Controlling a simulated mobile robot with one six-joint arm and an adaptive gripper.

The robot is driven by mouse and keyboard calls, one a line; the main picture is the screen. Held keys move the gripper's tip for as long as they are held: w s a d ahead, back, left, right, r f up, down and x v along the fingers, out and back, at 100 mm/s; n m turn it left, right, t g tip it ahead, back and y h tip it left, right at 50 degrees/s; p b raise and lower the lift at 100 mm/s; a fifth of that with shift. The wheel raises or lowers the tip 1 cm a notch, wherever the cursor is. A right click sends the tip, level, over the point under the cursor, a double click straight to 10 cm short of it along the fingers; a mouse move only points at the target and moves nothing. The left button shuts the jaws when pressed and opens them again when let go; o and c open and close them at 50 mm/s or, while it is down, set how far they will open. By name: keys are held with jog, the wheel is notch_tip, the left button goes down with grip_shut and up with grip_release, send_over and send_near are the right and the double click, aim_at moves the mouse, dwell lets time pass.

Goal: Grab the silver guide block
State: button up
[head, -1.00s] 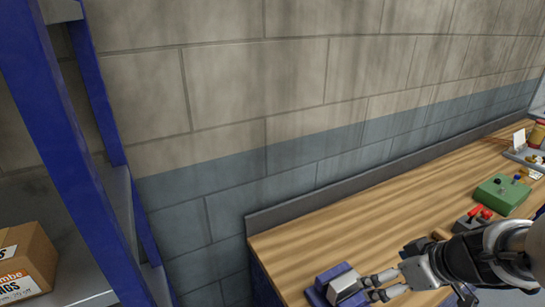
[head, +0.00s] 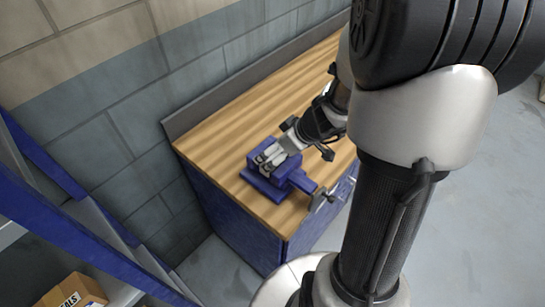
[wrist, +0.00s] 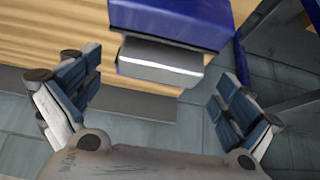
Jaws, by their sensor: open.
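The silver guide block (wrist: 160,62) shows in the wrist view as a grey block with a bright edge, against the blue vise (wrist: 165,22). My gripper (wrist: 152,78) is open, with one finger on each side of the block and visible gaps between. Neither finger appears to touch it. In the head view the blue vise (head: 300,180) sits at the near left end of the wooden bench, with my gripper right over it. Small grey parts there are hard to tell apart, and my arm covers much of the bench.
The wooden bench top (head: 225,125) is clear to the left of the vise. A grey ledge (head: 230,78) runs along the wall side. A blue rack (head: 85,215) with a cardboard box (head: 72,292) stands at left. Open floor (head: 218,270) lies between rack and bench.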

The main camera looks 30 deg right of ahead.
jog(key=shift+x, duration=1.15)
jog(key=c, duration=1.6)
jog(key=shift+r, duration=0.1)
jog(key=shift+c, duration=0.3)
jog(key=shift+r, duration=0.1)
